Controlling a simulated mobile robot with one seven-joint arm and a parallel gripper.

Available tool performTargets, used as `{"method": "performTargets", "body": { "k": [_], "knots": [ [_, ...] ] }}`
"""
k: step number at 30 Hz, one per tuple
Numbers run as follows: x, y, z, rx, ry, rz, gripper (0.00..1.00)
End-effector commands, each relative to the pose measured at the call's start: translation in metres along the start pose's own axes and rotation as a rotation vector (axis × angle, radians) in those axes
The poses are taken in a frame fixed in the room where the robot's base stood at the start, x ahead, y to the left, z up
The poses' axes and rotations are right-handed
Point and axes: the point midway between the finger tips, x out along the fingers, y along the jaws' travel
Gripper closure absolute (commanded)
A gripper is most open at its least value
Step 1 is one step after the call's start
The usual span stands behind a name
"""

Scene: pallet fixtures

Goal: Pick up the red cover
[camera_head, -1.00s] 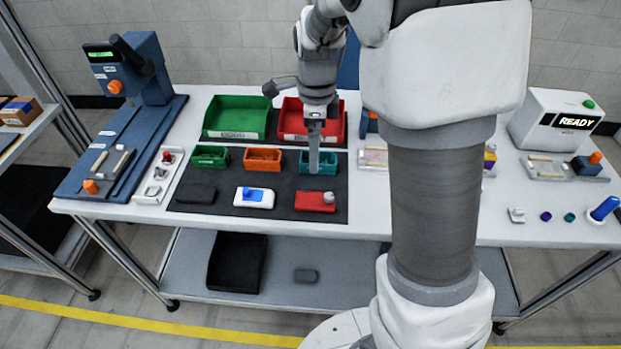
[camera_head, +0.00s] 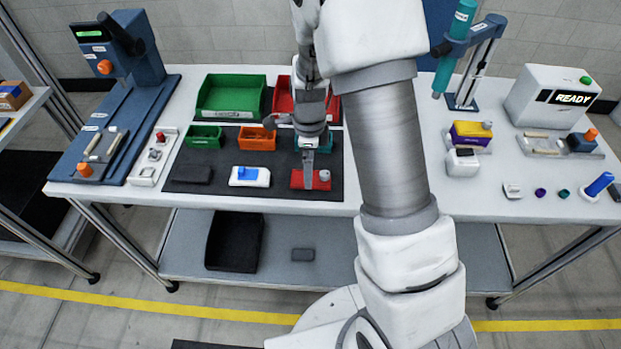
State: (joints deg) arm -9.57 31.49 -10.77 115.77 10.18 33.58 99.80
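The red cover (camera_head: 298,180) is a flat red block with a small grey knob at its right end. It lies on the dark mat (camera_head: 222,196) near the table's front edge, right of a white and blue block (camera_head: 250,176). My gripper (camera_head: 309,182) points down over the red cover, its fingertips overlapping the cover's middle in this view. The fingers are seen edge-on, so I cannot tell their opening or whether they touch the cover.
Small green (camera_head: 205,137), orange (camera_head: 256,139) and teal (camera_head: 330,142) bins stand behind the blocks. Larger green (camera_head: 231,98) and red (camera_head: 281,104) bins stand further back. A black block (camera_head: 192,174) lies at the mat's left. A teal-headed stand (camera_head: 463,60) is at the back right.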

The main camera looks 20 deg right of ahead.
Motion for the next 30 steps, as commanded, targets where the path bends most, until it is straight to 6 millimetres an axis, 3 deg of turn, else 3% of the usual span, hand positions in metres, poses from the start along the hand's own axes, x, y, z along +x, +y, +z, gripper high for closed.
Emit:
{"method": "performTargets", "body": {
  "k": [7,17,30],
  "knots": [
    [0.034,-0.002,0.001,0.001,0.002,0.004,0.0],
    [0.039,-0.003,0.001,0.001,0.0,0.0,0.0],
    [0.039,-0.002,0.001,0.001,0.0,0.0,0.79]
  ]
}}
